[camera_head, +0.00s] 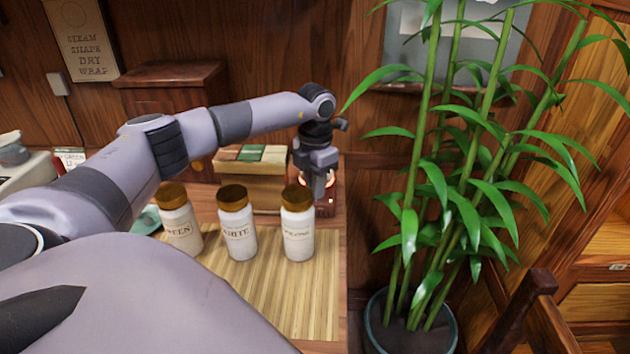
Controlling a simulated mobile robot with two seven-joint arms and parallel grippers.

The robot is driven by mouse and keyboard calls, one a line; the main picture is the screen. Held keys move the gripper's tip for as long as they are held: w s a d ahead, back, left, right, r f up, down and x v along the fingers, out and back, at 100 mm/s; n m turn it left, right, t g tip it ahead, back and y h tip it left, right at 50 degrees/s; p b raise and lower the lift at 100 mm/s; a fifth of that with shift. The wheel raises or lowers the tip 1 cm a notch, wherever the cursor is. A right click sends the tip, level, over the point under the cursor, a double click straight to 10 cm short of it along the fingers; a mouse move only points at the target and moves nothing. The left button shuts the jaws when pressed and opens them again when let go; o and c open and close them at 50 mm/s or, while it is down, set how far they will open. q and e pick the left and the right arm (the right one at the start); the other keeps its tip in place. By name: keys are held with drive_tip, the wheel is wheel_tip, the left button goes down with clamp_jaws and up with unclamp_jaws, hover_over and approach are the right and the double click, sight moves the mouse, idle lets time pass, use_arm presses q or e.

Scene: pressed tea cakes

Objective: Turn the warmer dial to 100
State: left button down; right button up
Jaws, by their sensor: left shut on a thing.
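The warmer (325,201) is a small dark reddish box with an orange glow at its top. It stands at the right end of the counter, behind the white jars. My left gripper (318,196) points down at the front of the warmer and is shut on its dial. The jaws and wrist hide the dial, so its numbers and pointer cannot be read. My right gripper is not in view.
Three white jars with brown lids (180,218), (237,224), (298,224) stand on a bamboo mat (290,290) just in front of the warmer. A cardboard box (250,185) is left of the gripper. A potted bamboo (410,335) stands right of the counter.

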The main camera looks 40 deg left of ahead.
use_arm(q)
drive_tip(key=m, duration=0.3)
drive_tip(key=shift+m, duration=0.3)
drive_tip(key=m, duration=0.4)
drive_tip(key=shift+m, duration=0.3)
drive_tip(key=c, duration=1.1)
unclamp_jaws()
drive_tip(key=shift+r, duration=0.1)
drive_tip(key=shift+p, duration=0.3)
